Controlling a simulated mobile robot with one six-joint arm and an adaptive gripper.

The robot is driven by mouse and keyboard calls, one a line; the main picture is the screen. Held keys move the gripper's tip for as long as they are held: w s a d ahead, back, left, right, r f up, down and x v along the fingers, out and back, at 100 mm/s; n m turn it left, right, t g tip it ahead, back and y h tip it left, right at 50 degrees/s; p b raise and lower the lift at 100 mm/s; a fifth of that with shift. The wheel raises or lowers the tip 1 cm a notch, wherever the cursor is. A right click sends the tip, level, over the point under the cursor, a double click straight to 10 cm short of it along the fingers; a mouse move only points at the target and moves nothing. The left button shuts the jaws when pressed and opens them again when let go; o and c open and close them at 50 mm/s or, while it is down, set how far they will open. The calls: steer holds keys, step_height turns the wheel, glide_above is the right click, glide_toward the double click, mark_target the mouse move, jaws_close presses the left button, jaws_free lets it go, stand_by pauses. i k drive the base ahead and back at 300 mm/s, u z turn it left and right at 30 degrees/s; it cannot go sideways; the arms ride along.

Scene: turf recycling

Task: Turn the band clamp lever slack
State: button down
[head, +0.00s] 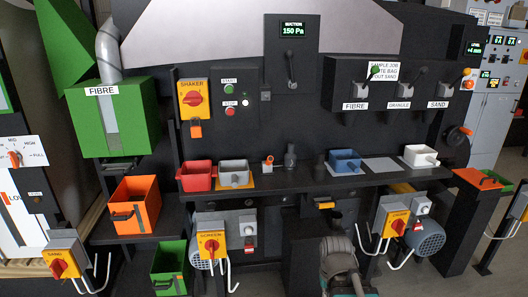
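No part can be identified with certainty as the band clamp lever. A small yellow-orange handle (325,205) sits just under the front edge of the bench, beside a dark round spout or collar (336,217); I cannot tell whether it is the clamp lever or whether it is tight or slack. A grey and teal part of my own arm shows at the bottom centre, below that collar. My gripper is not visible, so its opening and any contact are hidden.
The dark bench (300,181) carries a red bin (196,177), a grey bin (234,173), a blue bin (345,161) and a white bin (420,156). An orange bin (135,206) stands left. Switch boxes and motors (430,237) crowd below the bench.

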mark_target(270, 160)
steer(key=u, duration=0.35)
steer(key=i, duration=1)
